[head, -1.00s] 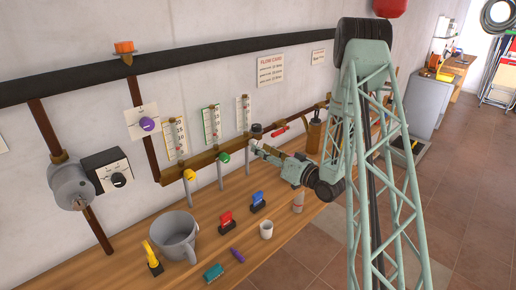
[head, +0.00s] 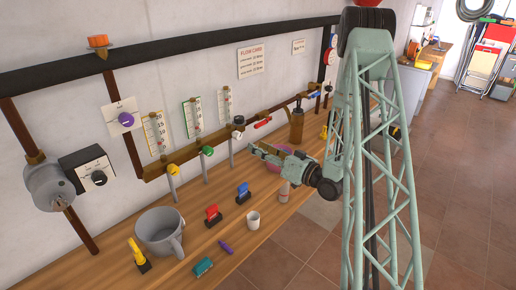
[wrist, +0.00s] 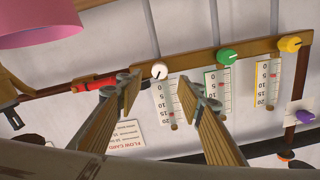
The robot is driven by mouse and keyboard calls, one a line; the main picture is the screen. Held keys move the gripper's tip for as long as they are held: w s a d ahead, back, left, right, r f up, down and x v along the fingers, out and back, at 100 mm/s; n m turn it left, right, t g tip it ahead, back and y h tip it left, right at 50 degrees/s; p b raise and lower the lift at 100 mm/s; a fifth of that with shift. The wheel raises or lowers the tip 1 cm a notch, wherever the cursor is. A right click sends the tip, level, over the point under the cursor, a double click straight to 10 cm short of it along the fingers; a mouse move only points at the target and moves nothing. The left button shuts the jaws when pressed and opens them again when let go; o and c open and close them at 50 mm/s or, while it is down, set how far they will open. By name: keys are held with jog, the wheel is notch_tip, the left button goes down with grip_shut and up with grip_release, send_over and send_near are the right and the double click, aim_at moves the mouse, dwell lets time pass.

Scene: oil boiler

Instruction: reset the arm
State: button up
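My gripper (head: 257,149) is in front of the valve rail (head: 190,155), above the wooden bench, at the end of my green lattice arm. In the wrist view its two fingers (wrist: 160,84) are spread apart with nothing between them. The white knob (wrist: 159,71) shows beyond the gap between the fingertips, and the gripper appears clear of it. The green knob (head: 207,151) and yellow knob (head: 173,169) lie farther left on the rail. The red-handled valve (head: 263,122) is to the right of the white knob.
The bench (head: 120,262) holds a grey pot (head: 160,232), a white cup (head: 253,220), red (head: 212,214) and blue (head: 243,192) clips, and a teal block (head: 202,267). A pink object (wrist: 35,22) is near the gripper. Open floor (head: 460,200) lies to the right.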

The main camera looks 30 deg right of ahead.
jog(key=shift+w+r, duration=0.1)
dwell(0.5)
jog(key=shift+w+a+r+n+g+h, duration=1)
jog(key=shift+w+a+r+g+h, duration=0.9)
jog(key=shift+r, duration=2.35)
jog(key=s+a+r+g+h, duration=0.2)
jog(key=s+a+r+g, duration=0.15)
jog(key=s+r, duration=0.45)
jog(key=s+a+r+g, duration=0.2)
jog(key=s+a, duration=0.5)
jog(key=s, duration=0.7)
jog(key=s+a+r+g, duration=0.2)
jog(key=s+a+r, duration=0.3)
jog(key=s, duration=1)
jog(key=s+a+r+m+g, duration=0.1)
jog(key=s+a+r, duration=0.3)
jog(key=s+a, duration=0.4)
jog(key=s+g, duration=0.1)
jog(key=s, duration=0.6)
jog(key=shift+a+y, duration=0.35)
jog(key=shift+y, duration=0.05)
